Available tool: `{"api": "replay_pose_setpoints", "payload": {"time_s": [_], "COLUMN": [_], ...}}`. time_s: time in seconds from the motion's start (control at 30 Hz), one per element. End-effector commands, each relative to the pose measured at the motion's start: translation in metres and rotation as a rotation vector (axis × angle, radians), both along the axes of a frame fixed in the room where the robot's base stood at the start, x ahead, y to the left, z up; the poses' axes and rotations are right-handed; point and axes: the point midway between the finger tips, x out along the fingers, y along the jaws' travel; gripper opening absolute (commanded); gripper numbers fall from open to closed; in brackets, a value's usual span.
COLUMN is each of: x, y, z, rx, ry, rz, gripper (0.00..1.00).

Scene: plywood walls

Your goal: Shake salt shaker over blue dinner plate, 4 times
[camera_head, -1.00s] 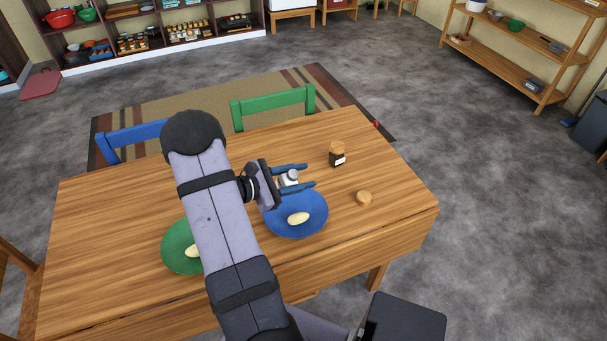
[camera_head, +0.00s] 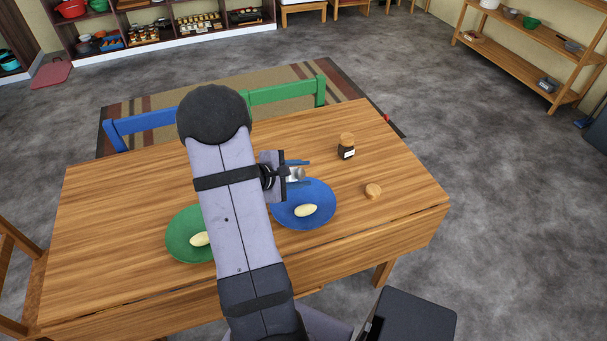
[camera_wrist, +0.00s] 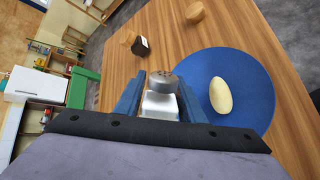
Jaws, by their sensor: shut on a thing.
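My gripper (camera_head: 298,173) is shut on the salt shaker (camera_head: 299,174), a small shaker with a grey metal cap. In the wrist view the shaker (camera_wrist: 162,96) sits between the two blue fingers, its cap pointing away from the wrist. The gripper is over the far part of the blue dinner plate (camera_head: 320,194); the wrist view also shows the plate (camera_wrist: 250,75) beside the shaker. A pale oval item (camera_head: 306,210) lies on the blue plate. Whether any salt falls is too small to tell.
A green plate (camera_head: 178,240) with a similar pale item (camera_head: 200,239) is partly behind my arm. A dark jar with a brown lid (camera_head: 346,147) and a round wooden piece (camera_head: 373,190) stand right of the blue plate. Blue and green chairs line the far edge.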

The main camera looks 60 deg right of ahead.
Motion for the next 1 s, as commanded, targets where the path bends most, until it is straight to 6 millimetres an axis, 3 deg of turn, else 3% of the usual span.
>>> {"api": "replay_pose_setpoints", "payload": {"time_s": [1.0], "x": [0.0046], "y": [-0.0004], "z": [-0.0004], "rx": [-0.003], "ry": [-0.234], "rz": [-0.001], "gripper": [0.09]}}
